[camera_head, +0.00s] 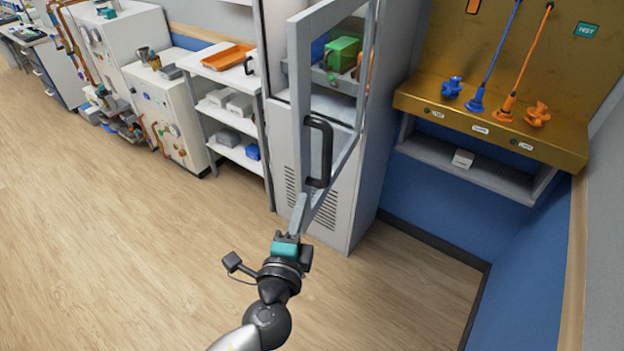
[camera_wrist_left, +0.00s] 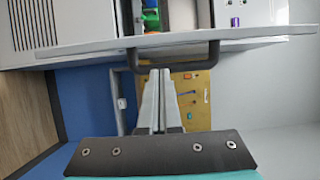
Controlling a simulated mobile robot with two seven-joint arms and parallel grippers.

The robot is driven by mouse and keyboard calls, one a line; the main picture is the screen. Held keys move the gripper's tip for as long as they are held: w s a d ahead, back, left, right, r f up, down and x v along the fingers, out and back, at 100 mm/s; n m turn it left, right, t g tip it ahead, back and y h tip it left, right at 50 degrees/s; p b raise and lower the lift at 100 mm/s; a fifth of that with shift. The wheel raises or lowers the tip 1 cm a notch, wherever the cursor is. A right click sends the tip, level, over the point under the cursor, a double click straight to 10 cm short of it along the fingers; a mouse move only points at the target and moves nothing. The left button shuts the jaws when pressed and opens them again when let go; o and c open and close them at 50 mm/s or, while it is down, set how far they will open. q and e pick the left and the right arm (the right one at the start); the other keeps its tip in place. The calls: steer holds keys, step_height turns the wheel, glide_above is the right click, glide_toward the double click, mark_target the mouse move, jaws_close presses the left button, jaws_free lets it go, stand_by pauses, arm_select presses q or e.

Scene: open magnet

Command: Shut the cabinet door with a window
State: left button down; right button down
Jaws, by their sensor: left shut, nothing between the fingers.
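The grey cabinet (camera_head: 352,215) stands against the wall in the middle of the head view. Its door (camera_head: 350,165), with a tall window and a dark handle (camera_head: 318,150), stands open toward me. Green and orange items show inside and through the glass. My left gripper (camera_head: 298,212) is shut and empty, just below the handle at the door's lower part. In the left wrist view, the door (camera_wrist_left: 100,46) runs edge-on across the top, and the fingers (camera_wrist_left: 158,75) point at the handle (camera_wrist_left: 174,66). I cannot tell whether they touch it. My right gripper is out of view.
White shelves (camera_head: 235,125) with an orange tray stand left of the cabinet. A yellow panel ledge (camera_head: 490,130) with blue and orange tools is on the right wall, above a grey shelf (camera_head: 480,172). The wooden floor (camera_head: 120,260) is clear.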

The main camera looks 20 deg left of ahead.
mark_target(309, 173)
arm_select(q)
steer(key=w, duration=0.3)
steer(key=w+p, duration=0.1)
steer(key=w, duration=0.2)
steer(key=w+a, duration=0.1)
steer(key=w, duration=0.2)
steer(key=shift+w+f, duration=0.1)
steer(key=shift+w, duration=0.25)
